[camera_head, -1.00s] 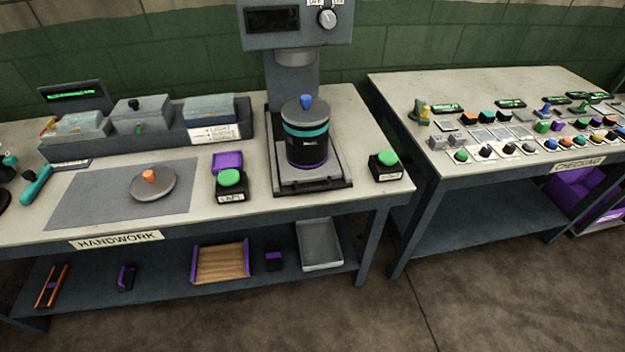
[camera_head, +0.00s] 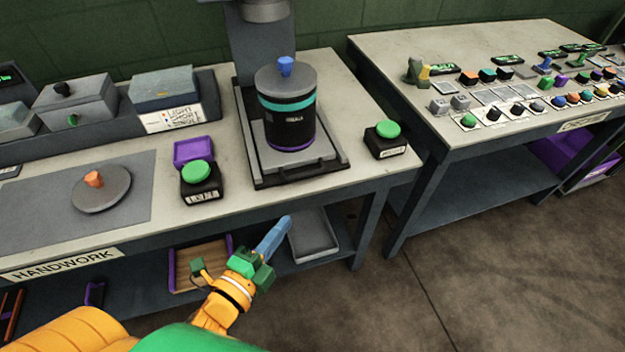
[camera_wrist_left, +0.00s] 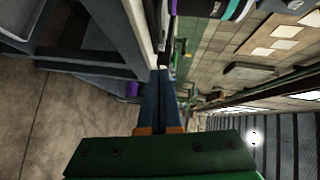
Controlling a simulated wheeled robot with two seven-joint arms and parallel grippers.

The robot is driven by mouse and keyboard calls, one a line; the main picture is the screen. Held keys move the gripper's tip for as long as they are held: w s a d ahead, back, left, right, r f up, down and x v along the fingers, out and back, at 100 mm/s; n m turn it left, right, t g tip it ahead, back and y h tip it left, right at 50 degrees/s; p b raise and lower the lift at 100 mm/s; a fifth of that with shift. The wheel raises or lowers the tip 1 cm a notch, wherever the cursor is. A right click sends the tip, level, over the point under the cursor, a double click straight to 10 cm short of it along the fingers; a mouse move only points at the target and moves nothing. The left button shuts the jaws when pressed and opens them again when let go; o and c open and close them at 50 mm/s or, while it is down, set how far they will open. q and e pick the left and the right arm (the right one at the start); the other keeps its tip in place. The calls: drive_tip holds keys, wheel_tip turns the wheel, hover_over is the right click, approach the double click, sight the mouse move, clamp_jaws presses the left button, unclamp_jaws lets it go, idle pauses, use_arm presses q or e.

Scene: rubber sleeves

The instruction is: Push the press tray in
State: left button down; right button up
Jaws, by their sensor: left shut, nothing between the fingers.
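The press tray (camera_head: 334,161) is a grey sliding plate in a dark frame, with a dark handle bar along its front edge. It lies under the press at the front of the handwork table. A black canister with a teal band (camera_head: 287,106), a grey lid and a blue knob stands upright on it. My left gripper (camera_head: 285,222) is shut and empty, its blue fingers pointing up and forward. It is in front of the table's front edge, below the tray handle and apart from it. In the left wrist view the closed fingers (camera_wrist_left: 162,85) show below part of the canister (camera_wrist_left: 236,8).
Green buttons on black boxes stand left (camera_head: 197,173) and right (camera_head: 387,130) of the tray. A grey disc with an orange knob (camera_head: 101,188) lies on the mat. The lower shelf holds a wooden tray (camera_head: 205,253) and a grey bin (camera_head: 318,240). Floor between the tables is clear.

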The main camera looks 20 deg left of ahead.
use_arm(q)
drive_tip(key=p, duration=0.1)
approach(309, 175)
drive_tip(key=w+d, duration=0.3)
drive_tip(key=w+a, duration=0.2)
drive_tip(key=shift+w+f, duration=0.35)
drive_tip(key=shift+f, duration=0.05)
